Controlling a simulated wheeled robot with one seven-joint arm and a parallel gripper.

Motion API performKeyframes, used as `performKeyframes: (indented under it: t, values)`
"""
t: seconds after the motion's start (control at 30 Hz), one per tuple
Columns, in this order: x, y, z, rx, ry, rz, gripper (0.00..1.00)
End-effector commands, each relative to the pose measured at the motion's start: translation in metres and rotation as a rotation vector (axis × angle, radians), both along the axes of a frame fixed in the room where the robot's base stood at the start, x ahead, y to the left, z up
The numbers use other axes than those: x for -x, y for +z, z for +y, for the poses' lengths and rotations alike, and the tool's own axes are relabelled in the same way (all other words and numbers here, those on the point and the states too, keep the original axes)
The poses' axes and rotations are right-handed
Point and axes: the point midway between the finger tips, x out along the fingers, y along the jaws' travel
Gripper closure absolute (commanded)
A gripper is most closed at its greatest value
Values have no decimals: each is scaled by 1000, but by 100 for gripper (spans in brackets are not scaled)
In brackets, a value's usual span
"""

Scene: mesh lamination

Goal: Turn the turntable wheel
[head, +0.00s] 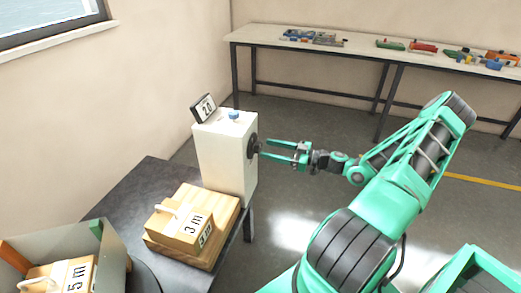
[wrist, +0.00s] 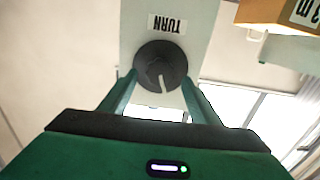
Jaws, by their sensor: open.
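The turntable wheel is a dark round knob (head: 253,146) on the right face of a white box (head: 222,155) on the dark table. In the wrist view the knob (wrist: 161,67) shows a pale line across its face, below a label reading TURN (wrist: 167,24). My green gripper (head: 268,149) points left at the knob with its two fingers apart. In the wrist view the fingers (wrist: 160,98) reach up toward the knob's left and right sides. I cannot tell whether they touch it. Nothing is held between them other than possibly the knob's rim.
A display reading 20 (head: 204,108) and a blue button (head: 234,115) are on top of the box. Wooden blocks marked 3 m (head: 185,225) sit in front of it. A grey bin (head: 75,240) holds a 5 m block (head: 65,275). A long bench (head: 360,52) with toys stands behind.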

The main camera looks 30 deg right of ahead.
Motion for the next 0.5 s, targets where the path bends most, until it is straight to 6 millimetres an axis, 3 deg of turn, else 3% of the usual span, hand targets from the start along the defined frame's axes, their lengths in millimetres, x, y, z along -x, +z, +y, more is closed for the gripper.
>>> performKeyframes:
  t: [0.2, 0.5]
  values:
    - [-21, 0, 17, -1, 1, 1, 43]
    - [-28, 0, 22, 1, 0, 1, 43]
